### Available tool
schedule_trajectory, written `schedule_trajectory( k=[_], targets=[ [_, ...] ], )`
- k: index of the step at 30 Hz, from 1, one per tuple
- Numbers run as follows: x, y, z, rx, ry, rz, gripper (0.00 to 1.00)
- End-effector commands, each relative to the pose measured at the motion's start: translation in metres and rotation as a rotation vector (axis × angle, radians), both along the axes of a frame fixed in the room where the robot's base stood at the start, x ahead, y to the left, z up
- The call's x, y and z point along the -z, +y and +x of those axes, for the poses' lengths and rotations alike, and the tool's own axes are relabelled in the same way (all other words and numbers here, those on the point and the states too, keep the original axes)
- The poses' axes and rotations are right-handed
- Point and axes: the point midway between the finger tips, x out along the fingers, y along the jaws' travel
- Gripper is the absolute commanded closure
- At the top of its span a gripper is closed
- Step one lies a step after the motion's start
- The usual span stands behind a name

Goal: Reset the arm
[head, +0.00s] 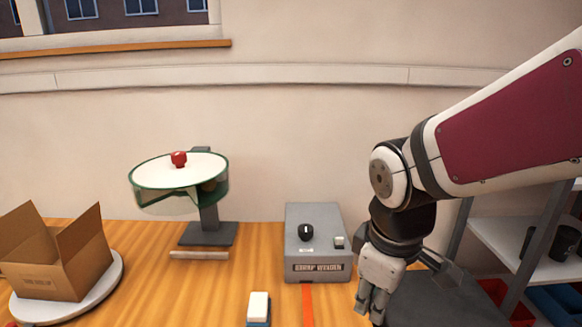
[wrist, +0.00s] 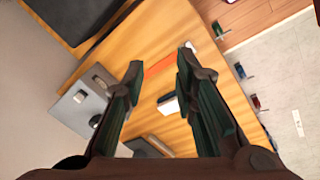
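My gripper hangs at the end of my arm at the right of the head view (head: 372,300), pointing down over the table beside the grey control box (head: 318,262). In the wrist view my gripper (wrist: 160,70) has its two fingers apart with nothing held between them. The wooden table (head: 262,275) and an orange-red strip on it (head: 308,305) show beyond the fingers. The grey box also shows at the left of the wrist view (wrist: 75,115).
A round stand with a red knob (head: 179,160) rises at the back. An open cardboard box (head: 60,262) sits on a white round plate at the left. A small white-topped block (head: 258,306) lies near the front. A dark surface (head: 440,300) and shelves (head: 515,245) are at the right.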

Motion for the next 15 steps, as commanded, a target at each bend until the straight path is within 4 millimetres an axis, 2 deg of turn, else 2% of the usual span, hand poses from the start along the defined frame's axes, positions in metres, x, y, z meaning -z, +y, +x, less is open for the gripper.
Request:
schedule_trajectory(
  k=[1,6,9,15],
  targets=[
    [-0.014,-0.009,-0.008,0.087,-0.038,0.018,0.74],
    [-0.048,-0.033,-0.040,0.383,-0.136,0.107,0.74],
    [-0.063,-0.044,-0.059,0.542,-0.187,0.171,0.74],
    [-0.078,-0.056,-0.088,0.763,-0.248,0.283,0.74]
  ],
)
